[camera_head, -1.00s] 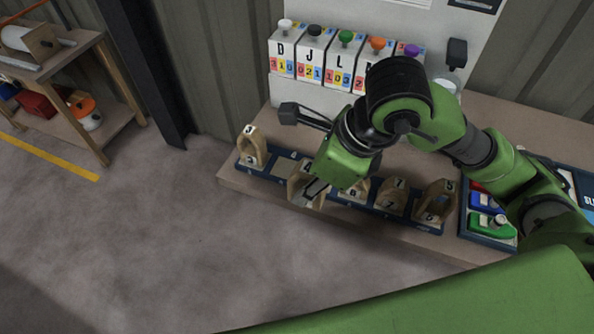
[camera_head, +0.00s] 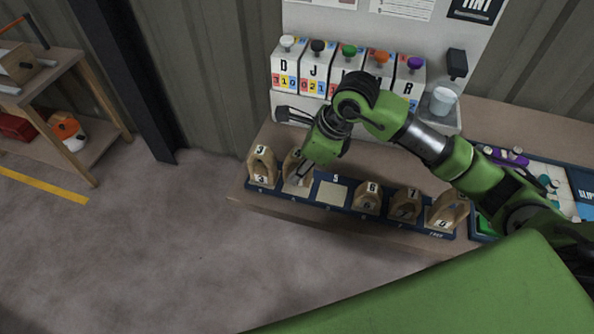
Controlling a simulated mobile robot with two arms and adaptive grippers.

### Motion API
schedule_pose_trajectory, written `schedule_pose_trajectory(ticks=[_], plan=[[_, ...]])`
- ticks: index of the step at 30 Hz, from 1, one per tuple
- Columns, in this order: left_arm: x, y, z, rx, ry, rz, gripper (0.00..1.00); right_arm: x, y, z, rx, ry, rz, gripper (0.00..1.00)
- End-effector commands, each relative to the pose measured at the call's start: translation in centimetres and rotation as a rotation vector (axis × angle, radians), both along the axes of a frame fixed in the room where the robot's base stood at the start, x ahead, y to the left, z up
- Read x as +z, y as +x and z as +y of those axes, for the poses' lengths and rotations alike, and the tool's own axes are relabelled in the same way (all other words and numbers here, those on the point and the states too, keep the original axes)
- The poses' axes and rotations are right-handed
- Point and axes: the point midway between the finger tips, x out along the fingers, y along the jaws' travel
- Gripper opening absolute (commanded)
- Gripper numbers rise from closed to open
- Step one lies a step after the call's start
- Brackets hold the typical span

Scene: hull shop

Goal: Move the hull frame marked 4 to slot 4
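The wooden hull frame (camera_head: 291,161) stands at slot 4 of the dark blue rack (camera_head: 319,203), second from the left, beside the frame marked 3 (camera_head: 262,166). Its number is largely hidden by my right gripper. My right gripper (camera_head: 303,173), its arm reaching in from the right, is at this frame with its fingers against it and appears shut on it. I cannot tell whether the frame's foot rests fully in the slot. My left gripper is not in view.
Frames marked 6 (camera_head: 368,197) and 7 (camera_head: 406,206) and a frame at the right end (camera_head: 447,211) fill the other slots. Lettered dispensers (camera_head: 286,68) and a white cup (camera_head: 443,100) stand behind. The bench's front edge (camera_head: 340,231) is close to the rack.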

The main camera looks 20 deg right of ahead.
Motion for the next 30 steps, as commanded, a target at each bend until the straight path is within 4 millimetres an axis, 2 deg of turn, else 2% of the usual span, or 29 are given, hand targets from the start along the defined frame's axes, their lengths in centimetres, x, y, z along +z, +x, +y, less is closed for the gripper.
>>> schedule_pose_trajectory(ticks=[5,8,15,26,27,28,30], plan=[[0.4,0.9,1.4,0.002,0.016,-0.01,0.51,-1.1,1.1,-0.1,-0.001,0.002,0.001,0.01],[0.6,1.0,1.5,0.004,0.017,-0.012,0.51,-1.8,1.5,-0.2,-0.001,0.0,0.002,0.01],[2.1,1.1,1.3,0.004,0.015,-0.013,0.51,-4.7,1.5,-0.2,-0.001,0.001,0.001,0.01],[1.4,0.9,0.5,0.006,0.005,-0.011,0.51,-5.4,1.5,-0.2,0.001,-0.001,-0.001,0.01],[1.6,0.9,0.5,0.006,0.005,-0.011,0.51,-5.2,1.5,-0.2,0.0,0.0,0.0,0.35],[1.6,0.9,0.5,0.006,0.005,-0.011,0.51,-5.2,1.5,-0.2,0.0,0.0,0.0,0.41],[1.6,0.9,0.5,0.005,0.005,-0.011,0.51,-5.2,1.5,-0.2,0.0,0.0,0.0,0.41]])
